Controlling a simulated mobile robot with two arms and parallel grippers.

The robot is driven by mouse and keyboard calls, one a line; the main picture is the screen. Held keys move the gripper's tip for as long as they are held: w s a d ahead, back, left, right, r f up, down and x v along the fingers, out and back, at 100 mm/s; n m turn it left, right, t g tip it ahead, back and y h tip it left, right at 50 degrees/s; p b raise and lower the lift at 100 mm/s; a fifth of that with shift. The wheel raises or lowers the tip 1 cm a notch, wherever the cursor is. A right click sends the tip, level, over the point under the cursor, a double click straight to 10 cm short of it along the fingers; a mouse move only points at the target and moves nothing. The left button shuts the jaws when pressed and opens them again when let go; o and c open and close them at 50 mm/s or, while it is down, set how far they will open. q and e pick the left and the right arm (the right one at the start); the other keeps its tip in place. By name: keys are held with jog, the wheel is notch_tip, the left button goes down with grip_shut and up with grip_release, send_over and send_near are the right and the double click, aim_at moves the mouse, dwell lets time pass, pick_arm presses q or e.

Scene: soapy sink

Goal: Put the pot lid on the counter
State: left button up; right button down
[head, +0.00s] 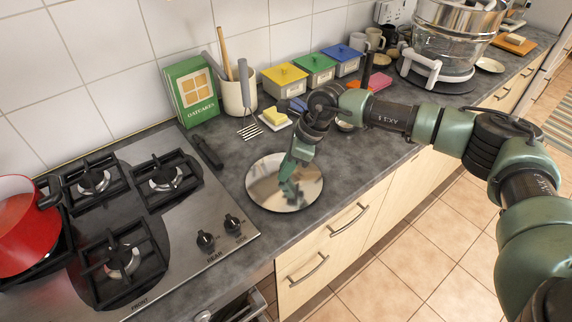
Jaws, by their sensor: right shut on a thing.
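The pot lid (262,172) is a round, shiny, mirror-like disc with a thin dark rim. It is level, over the grey counter (345,168) between the stove and the counter's front edge. I cannot tell whether it rests on the counter or hangs just above it. My right gripper (293,172) comes down from above and is shut on the lid near its middle. The gripper hides the handle, and its reflection shows in the lid. My left gripper is not in view.
A gas stove (165,215) with a red pot (25,222) is at left. Behind the lid stand a green oats box (192,92), a utensil crock (235,95), a butter dish (275,117) and colored-lid containers (285,76). A glass steamer (450,45) stands farther right.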

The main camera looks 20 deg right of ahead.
jog(key=c, duration=1.2)
grip_release()
jog(key=shift+r, duration=0.15)
jog(key=shift+d+r, duration=0.15)
jog(key=shift+r, duration=0.1)
jog(key=b+v, duration=0.2)
jog(key=v, duration=0.9)
jog(key=shift+r+b, duration=0.2)
jog(key=shift+b, duration=0.2)
